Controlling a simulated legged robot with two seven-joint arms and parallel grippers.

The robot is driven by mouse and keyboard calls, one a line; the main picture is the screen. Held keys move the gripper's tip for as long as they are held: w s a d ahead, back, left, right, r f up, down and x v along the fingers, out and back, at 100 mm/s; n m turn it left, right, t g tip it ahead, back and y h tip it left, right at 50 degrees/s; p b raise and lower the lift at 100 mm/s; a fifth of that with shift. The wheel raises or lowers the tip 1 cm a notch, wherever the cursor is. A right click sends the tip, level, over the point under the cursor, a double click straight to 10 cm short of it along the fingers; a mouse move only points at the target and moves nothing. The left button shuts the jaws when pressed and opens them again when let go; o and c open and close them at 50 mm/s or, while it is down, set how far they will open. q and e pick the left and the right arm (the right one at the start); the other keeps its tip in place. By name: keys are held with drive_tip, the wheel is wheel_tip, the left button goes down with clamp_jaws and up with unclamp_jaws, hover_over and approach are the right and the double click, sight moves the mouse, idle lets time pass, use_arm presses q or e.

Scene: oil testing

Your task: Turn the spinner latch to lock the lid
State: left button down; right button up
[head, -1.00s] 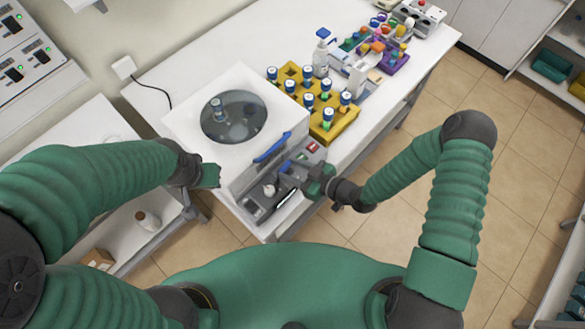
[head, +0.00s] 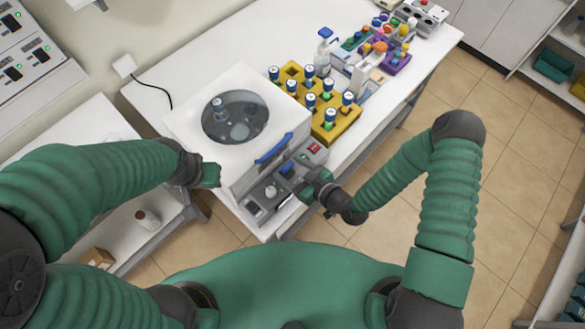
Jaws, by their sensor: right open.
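A white centrifuge-like machine (head: 180,125) stands on the bench with its lid (head: 245,82) down. The lid has a round dark window (head: 235,117) and a blue handle (head: 274,148) along its front edge. On the sloped grey front panel there is a small blue part (head: 287,169), perhaps the spinner latch, and a pale round knob (head: 270,191). My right gripper (head: 302,189) is open, close beside the blue part at the panel's right; I cannot tell whether it touches. My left gripper (head: 212,175) is by the machine's left front side; its fingers are mostly hidden.
A yellow rack (head: 345,122) with several blue-capped bottles stands right of the machine. A blue-topped bottle (head: 323,55) and coloured racks (head: 397,60) are farther back. A lower side shelf (head: 75,135) is at the left.

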drive_tip(key=shift+s, duration=0.1)
drive_tip(key=shift+d, duration=0.1)
drive_tip(key=p+v, duration=0.3)
drive_tip(key=v, duration=1.3)
drive_tip(key=shift+d, duration=0.25)
drive_tip(key=shift+s, duration=0.15)
